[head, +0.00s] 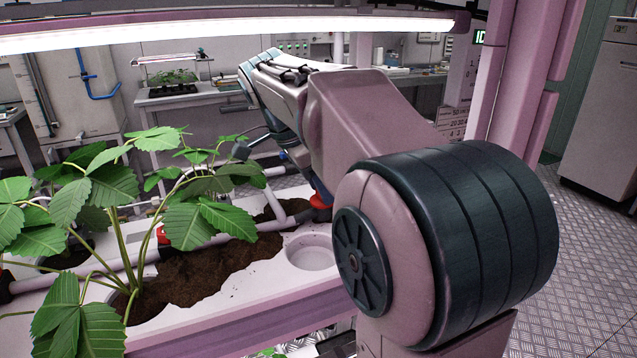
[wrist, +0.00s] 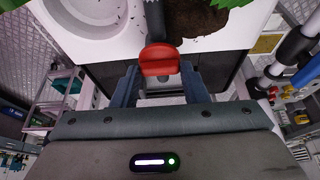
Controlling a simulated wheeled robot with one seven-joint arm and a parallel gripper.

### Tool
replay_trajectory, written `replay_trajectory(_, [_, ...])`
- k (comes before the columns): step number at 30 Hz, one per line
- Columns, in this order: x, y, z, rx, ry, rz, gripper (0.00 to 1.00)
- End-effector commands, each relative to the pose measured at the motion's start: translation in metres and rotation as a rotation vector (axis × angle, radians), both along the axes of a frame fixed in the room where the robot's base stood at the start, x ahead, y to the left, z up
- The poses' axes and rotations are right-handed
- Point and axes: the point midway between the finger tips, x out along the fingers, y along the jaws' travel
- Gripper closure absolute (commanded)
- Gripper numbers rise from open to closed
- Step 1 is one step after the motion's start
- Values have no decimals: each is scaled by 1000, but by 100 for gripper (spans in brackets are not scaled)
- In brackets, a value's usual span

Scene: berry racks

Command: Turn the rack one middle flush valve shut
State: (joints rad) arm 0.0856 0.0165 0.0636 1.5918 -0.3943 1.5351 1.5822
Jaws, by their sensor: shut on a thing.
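A red valve handle (wrist: 159,61) sits at the end of a dark pipe fitting (wrist: 155,18) at the white trough's edge in the wrist view. My gripper (wrist: 159,72) has one finger on each side of the handle and is shut on it. The same red handle (head: 321,201) shows in the head view at the trough's right side, partly hidden by my arm. My fingers are hidden there. The handle lies across the pipe's line in the wrist view; I cannot tell how far it is turned.
Another red valve (head: 163,235) sits on a white pipe among the leaves. Strawberry plants (head: 185,215) and soil (head: 205,272) fill the trough at left. An empty round cup hole (head: 312,251) is beside my arm. A pink post (head: 510,75) stands at right; the floor (head: 590,245) there is clear.

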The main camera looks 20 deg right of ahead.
Motion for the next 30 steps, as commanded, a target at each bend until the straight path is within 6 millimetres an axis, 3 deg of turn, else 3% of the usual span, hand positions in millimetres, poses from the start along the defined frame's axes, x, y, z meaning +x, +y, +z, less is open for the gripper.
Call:
replay_trajectory(3, [0,0,0,1,-1,-2,83])
replay_trajectory(4, [0,0,0,1,-1,-2,54])
replay_trajectory(6, [0,0,0,1,0,-1,38])
replay_trajectory(16, [0,1,3,1,-1,0,38])
replay_trajectory(22, [1,12,30,1,-4,2,38])
replay_trajectory(30, [2,77,28,1,0,7,38])
